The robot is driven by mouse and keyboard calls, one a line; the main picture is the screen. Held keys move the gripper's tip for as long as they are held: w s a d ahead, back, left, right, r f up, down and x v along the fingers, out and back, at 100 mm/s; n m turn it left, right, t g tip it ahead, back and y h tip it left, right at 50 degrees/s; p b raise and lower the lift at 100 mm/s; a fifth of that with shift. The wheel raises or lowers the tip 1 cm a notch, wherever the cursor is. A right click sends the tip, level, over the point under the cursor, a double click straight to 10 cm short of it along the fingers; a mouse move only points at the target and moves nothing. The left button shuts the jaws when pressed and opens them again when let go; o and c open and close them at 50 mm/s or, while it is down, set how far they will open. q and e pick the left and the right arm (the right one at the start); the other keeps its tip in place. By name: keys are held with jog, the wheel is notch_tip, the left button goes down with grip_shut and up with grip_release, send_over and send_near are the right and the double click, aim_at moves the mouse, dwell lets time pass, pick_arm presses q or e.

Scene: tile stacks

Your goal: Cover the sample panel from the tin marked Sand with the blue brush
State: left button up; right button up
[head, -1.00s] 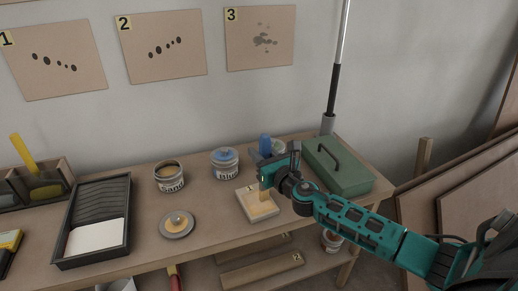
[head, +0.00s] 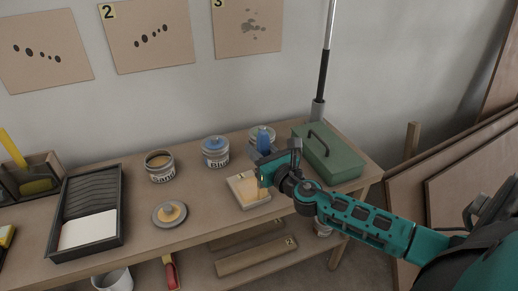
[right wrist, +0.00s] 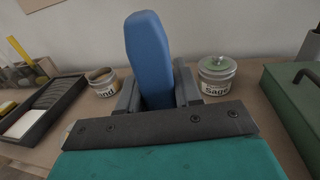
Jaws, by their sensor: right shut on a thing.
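The sample panel (head: 240,191) lies on the bench, pale at its edges with a sand-coloured area on its face. My right gripper (head: 265,171) is shut on the blue brush (head: 264,138), over the panel's right part. The brush's blue handle (right wrist: 150,60) stands up between the fingers in the right wrist view. Its bristle end is low at the panel, but whether it touches is hard to tell. The tin marked Sand (head: 160,168) stands open to the left; it also shows in the right wrist view (right wrist: 102,84). My left gripper is out of view.
A closed Blue tin (head: 215,153) stands behind the panel, and a Sage tin (right wrist: 216,78) stands behind the brush. A green toolbox (head: 335,158) is to the right. A round lid (head: 169,214) and a black paint tray (head: 113,222) lie to the left.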

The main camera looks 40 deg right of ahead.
pick_arm(q)
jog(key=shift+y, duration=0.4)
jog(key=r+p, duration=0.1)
jog(key=p, duration=0.1)
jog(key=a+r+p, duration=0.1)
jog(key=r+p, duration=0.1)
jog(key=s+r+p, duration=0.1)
jog(key=p, duration=0.2)
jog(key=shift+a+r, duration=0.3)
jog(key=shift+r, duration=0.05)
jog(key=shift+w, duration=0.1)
